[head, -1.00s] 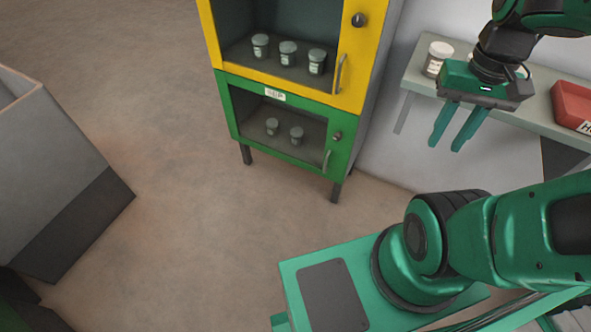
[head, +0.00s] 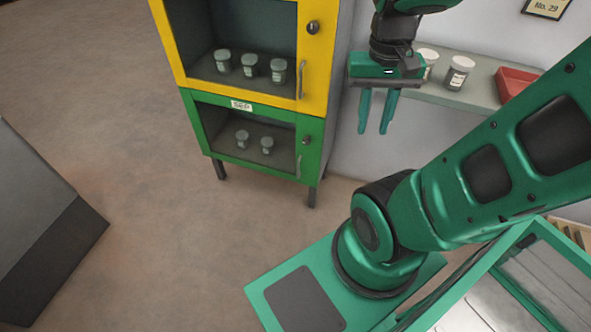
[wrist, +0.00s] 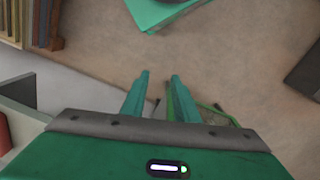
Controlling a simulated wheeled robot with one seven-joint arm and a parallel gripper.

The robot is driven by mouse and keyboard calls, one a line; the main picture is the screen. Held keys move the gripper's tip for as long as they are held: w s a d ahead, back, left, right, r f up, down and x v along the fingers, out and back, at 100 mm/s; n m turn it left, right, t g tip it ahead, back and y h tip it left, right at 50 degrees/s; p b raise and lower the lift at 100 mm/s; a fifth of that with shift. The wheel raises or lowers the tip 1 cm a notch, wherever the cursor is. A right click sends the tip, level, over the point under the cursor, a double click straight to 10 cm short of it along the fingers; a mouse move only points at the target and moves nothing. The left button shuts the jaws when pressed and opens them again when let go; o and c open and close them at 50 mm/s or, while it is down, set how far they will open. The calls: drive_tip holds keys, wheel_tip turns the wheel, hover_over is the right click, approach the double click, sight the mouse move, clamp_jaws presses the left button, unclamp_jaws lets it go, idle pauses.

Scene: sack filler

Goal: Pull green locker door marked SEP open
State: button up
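The green locker door (head: 223,152) is the lower door of the cabinet, below the yellow one, and looks shut. Its white label (head: 241,105) reads SEP, a little blurred. Its upright bar handle (head: 299,165) is at the right edge, with a dark knob (head: 307,141) above it. Two jars show behind its window. My gripper (head: 375,132) points down to the right of the cabinet, apart from the handle. Its two fingers are spread with nothing between them. In the wrist view the fingers (wrist: 158,95) are also apart, with a green frame edge beyond them.
The yellow door (head: 317,62) above has its own handle and several jars behind it. A wall shelf (head: 482,93) with white jars and a red bin (head: 515,83) is right of my gripper. A grey box (head: 40,215) stands at left. Floor before the locker is clear.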

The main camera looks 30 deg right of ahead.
drive_tip(key=w+d+f+m+g+h, duration=0.1)
drive_tip(key=w+f+m+h, duration=0.25)
drive_tip(key=w+f, duration=0.85)
drive_tip(key=w+d+f+m+g+h, duration=0.1)
drive_tip(key=w+f+m+g+h, duration=0.3)
drive_tip(key=w+f, duration=0.85)
drive_tip(key=w+a+f+t+h, duration=0.3)
drive_tip(key=w+f, duration=0.1)
drive_tip(key=f, duration=0.2)
drive_tip(key=w+a+f+t+h, duration=0.3)
drive_tip(key=w+f, duration=0.1)
drive_tip(key=f, duration=0.3)
drive_tip(key=s+a+f+n+t+h, duration=0.15)
drive_tip(key=f+t, duration=0.25)
drive_tip(key=f, duration=0.4)
drive_tip(key=s+a+f+t+h, duration=0.1)
drive_tip(key=s+f+t, duration=0.15)
drive_tip(key=f, duration=0.45)
drive_tip(key=x, duration=1)
drive_tip(key=shift+w+n+t, duration=0.3)
drive_tip(key=shift+w+t, duration=0.15)
drive_tip(key=shift+w, duration=0.05)
